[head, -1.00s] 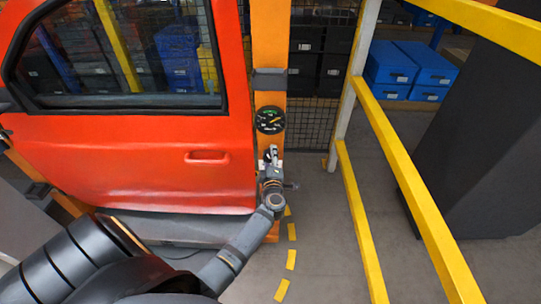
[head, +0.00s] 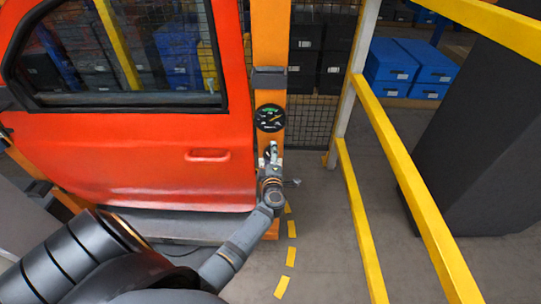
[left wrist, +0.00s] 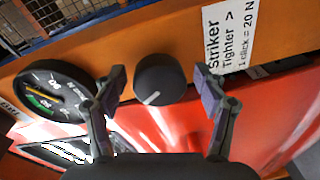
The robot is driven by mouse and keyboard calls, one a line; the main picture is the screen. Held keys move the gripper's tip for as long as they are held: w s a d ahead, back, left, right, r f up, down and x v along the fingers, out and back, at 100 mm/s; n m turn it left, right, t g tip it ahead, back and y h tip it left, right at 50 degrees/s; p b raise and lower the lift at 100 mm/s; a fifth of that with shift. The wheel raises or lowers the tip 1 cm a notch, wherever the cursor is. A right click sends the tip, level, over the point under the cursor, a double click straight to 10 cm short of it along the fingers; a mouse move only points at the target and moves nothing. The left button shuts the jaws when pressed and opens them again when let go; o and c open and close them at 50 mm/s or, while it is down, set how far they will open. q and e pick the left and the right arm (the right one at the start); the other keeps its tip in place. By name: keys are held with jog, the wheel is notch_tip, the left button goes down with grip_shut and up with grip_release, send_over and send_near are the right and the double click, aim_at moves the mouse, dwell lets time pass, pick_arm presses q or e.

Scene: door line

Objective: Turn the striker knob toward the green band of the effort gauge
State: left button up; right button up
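The striker knob (left wrist: 158,80) is a round black knob with a white line, on the orange post. My left gripper (left wrist: 161,88) is open, one finger on each side of the knob, with a small gap showing on both sides. In the head view my left gripper (head: 274,152) is at the post below the gauge and hides the knob. The effort gauge (head: 270,118) has a black face, a green band and a yellow needle. In the left wrist view the gauge (left wrist: 50,95) shows its needle close beside the green band. My right gripper is not in view.
A white label (left wrist: 229,40) reads "Striker Tighter >", "1 click = 20 N". The red door (head: 150,160) stands left of the orange post (head: 270,50). Yellow rails (head: 400,185) run along the right. Blue bins (head: 408,65) are behind. Floor between post and rails is clear.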

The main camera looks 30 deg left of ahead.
pick_arm(q)
jog(key=v, duration=0.7)
jog(key=shift+s+d, duration=0.2)
dwell(0.4)
jog(key=s+d+f+m+g+h, duration=0.1)
jog(key=s+d+f+m+h, duration=0.3)
jog(key=f, duration=0.6)
jog(key=s+d+f+m+g+h, duration=0.1)
jog(key=s+f+m+h, duration=0.1)
jog(key=s+f+m, duration=0.6)
jog(key=s+d+f+m+g+h, duration=0.1)
jog(key=d+f+m+h, duration=0.25)
jog(key=f, duration=0.95)
jog(key=s+a+f+m+g, duration=0.1)
jog(key=s+f, duration=0.4)
jog(key=s, duration=0.5)
jog(key=s+a+f+m+g, duration=0.2)
jog(key=s+f+m+g, duration=0.1)
jog(key=s, duration=0.7)
jog(key=s+a+f+m+g, duration=0.1)
jog(key=s+f+m+g, duration=0.2)
jog(key=s, duration=0.7)
notch_tip(320, 180, down, 4)
jog(key=g, duration=0.2)
jog(key=shift+s+a+g, duration=0.2)
jog(key=shift+g, duration=0.2)
